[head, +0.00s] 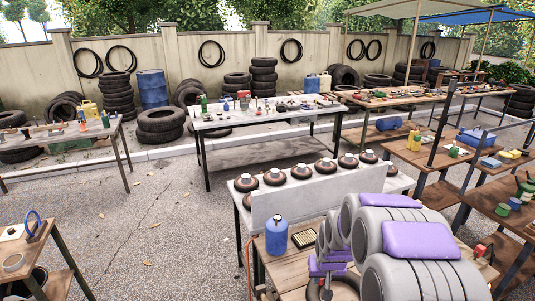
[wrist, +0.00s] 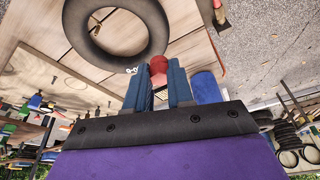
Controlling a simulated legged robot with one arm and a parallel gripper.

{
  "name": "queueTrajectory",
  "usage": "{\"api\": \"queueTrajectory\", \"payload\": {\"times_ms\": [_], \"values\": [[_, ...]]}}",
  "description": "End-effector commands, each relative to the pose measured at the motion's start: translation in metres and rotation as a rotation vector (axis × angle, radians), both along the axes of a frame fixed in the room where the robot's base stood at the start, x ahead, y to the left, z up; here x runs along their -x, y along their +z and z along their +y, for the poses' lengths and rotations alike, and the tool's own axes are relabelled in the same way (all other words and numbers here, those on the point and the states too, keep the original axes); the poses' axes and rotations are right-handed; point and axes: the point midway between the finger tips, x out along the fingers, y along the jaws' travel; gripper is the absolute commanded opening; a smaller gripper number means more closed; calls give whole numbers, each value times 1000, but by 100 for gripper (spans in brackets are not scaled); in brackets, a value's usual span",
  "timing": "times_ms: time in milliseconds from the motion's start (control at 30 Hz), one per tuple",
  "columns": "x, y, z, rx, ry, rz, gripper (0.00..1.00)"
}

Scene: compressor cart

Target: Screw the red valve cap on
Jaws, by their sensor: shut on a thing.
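The red valve cap (wrist: 158,66) is between the tips of my gripper (wrist: 160,80), whose two blue fingers are shut on it. A dark rubber ring, seemingly an inner tube (wrist: 77,38), lies flat on the wooden top just beyond the fingertips. A small white-and-dark piece (wrist: 132,70), possibly the valve, shows at the ring's near edge, left of the cap. I cannot tell whether cap and valve touch. In the head view my grey and purple arm hides most of the ring (head: 345,281), and the cap is hidden.
On the wooden top (head: 280,270), a blue canister (head: 276,236) and a small gridded tray (head: 304,238) stand close to my arm. A pale upright panel (head: 320,196) edges the top, with several dark round pieces behind it. Open asphalt (head: 140,225) lies to the left.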

Motion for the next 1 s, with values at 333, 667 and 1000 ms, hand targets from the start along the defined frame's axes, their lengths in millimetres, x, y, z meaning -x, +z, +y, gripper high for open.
{"api": "queueTrajectory", "payload": {"times_ms": [333, 667, 1000], "values": [[6, 10, 17, -1, 15, -2, 0], [-15, -49, -80, 3, -94, -2, 0], [-17, -73, -128, 7, -141, -2, 0]]}}
